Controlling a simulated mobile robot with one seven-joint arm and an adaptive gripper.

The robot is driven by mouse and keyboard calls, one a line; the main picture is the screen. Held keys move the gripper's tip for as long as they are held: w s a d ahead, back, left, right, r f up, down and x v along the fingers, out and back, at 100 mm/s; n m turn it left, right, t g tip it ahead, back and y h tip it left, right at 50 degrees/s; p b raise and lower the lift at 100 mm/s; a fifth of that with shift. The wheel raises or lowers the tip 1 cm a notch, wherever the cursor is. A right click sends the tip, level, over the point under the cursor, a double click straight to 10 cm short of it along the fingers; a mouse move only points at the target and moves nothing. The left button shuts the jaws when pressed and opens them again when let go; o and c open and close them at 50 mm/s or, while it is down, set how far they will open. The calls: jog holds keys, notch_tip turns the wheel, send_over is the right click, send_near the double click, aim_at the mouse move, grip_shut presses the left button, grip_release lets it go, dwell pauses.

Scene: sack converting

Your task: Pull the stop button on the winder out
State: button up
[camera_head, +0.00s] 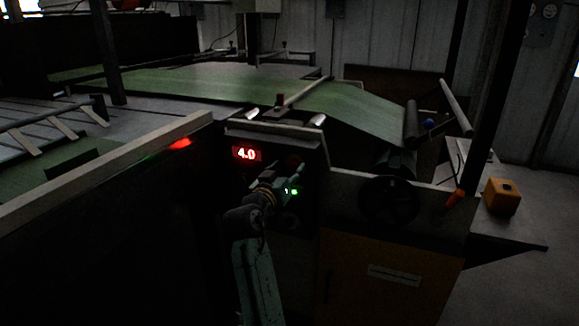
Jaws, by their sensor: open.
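The winder's control panel (310,219) stands in the middle of the view, dark, with a lit red display reading 4.0 (246,154). A dim, dark red shape, perhaps the stop button (294,161), shows faintly on the panel right of the display. My arm reaches up from below, and my gripper (288,177) is in front of the panel, right beside this shape. My gripper is open. It and the gloom hide part of the panel, so I cannot tell whether the fingers touch the button or how far it sticks out. Small green lights (292,191) glow beside my gripper.
A green sheet (345,103) runs over the machine behind the panel to rollers at right. A dark handwheel (388,199) and an orange cabinet door (375,275) lie right of my arm. A yellow-orange box (502,197) is at far right. A pale rail (110,160) edges the left.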

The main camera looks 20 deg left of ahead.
jog(key=shift+w, duration=0.65)
jog(key=shift+c, duration=0.4)
grip_shut()
